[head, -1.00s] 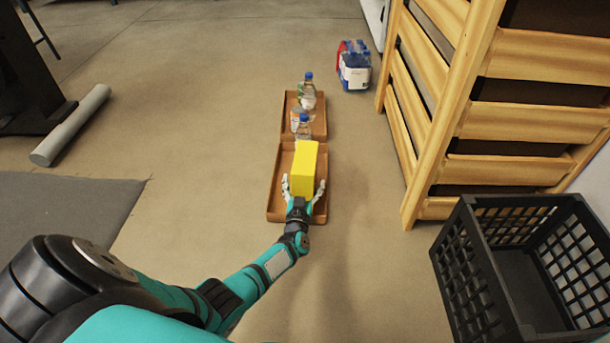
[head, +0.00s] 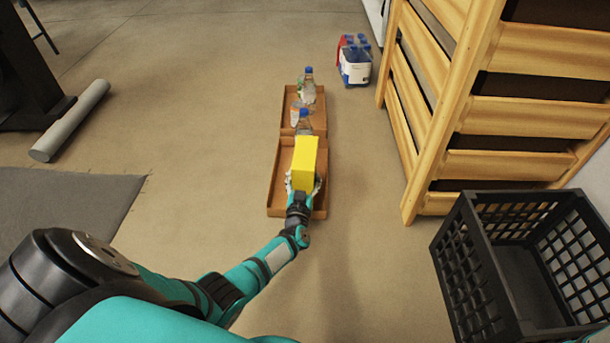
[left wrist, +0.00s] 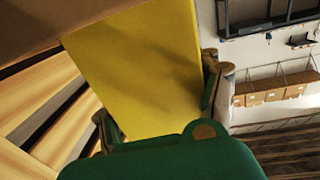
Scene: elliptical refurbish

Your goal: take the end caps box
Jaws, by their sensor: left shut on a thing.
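The end caps box is most likely the yellow box (head: 304,160), upright at the brown open tray (head: 273,190) on the floor. My left gripper (head: 303,184) is shut on its near lower part. In the left wrist view the yellow box (left wrist: 140,65) fills the space between the fingers (left wrist: 160,105), which touch its two sides. I cannot tell whether the box's underside still touches the tray. My right gripper is in no view.
A second brown tray behind holds clear bottles (head: 308,85) with blue caps. A bottle pack (head: 355,68) stands beyond it. A slatted wooden unit (head: 430,120) and a black crate (head: 480,280) stand on the right. Floor to the left is clear up to a grey mat (head: 60,215).

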